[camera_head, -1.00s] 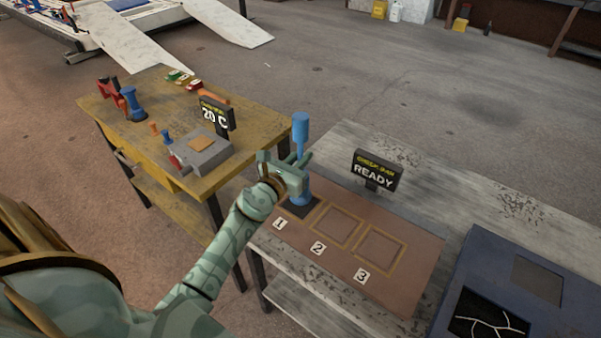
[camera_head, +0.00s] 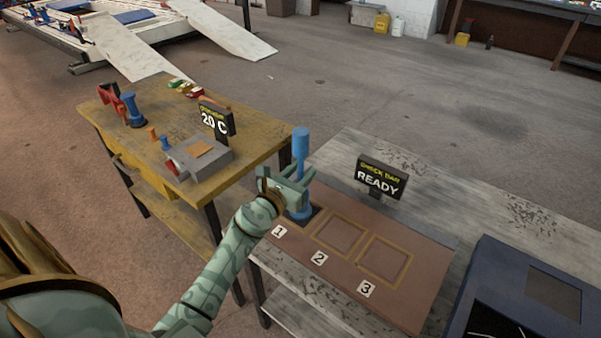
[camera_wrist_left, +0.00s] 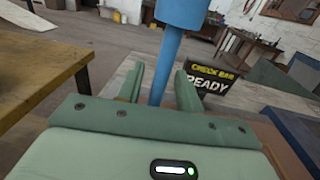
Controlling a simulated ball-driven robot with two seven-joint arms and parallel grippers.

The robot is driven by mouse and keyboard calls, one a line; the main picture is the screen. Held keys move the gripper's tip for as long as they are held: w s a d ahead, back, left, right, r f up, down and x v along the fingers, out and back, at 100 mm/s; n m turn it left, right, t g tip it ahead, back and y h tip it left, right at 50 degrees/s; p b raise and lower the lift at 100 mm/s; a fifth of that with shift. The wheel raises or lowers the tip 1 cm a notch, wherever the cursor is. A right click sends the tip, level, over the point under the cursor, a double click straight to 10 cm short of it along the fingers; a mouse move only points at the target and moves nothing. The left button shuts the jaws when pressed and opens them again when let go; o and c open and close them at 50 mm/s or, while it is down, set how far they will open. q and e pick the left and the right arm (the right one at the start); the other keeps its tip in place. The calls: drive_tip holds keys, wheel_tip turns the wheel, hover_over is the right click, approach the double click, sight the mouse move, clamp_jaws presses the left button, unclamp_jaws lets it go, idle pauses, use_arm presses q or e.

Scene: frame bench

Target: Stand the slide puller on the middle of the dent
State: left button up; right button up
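The slide puller (camera_head: 301,144) is blue, with a thick cylinder on top, a thinner shaft and a round foot. It stands upright over the dark square 1 of the brown board; whether its foot touches cannot be told. My left gripper (camera_head: 303,178) is around its shaft. In the left wrist view the fingers (camera_wrist_left: 159,84) stand either side of the shaft (camera_wrist_left: 163,78), with a gap at the left finger, so it looks open. I cannot single out the dent; a blue panel (camera_head: 493,262) at right holds dark and grey squares. My right gripper is not in view.
A READY sign (camera_head: 381,180) stands behind the board (camera_head: 425,262). Framed squares 2 (camera_head: 341,236) and 3 (camera_head: 385,260) are empty. The yellow table (camera_head: 250,152) at left holds a grey block (camera_head: 199,158), a 20 C sign (camera_head: 215,120) and another blue tool (camera_head: 133,112).

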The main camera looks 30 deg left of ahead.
use_arm(q)
drive_tip(key=shift+r, duration=0.25)
drive_tip(key=s, duration=1.2)
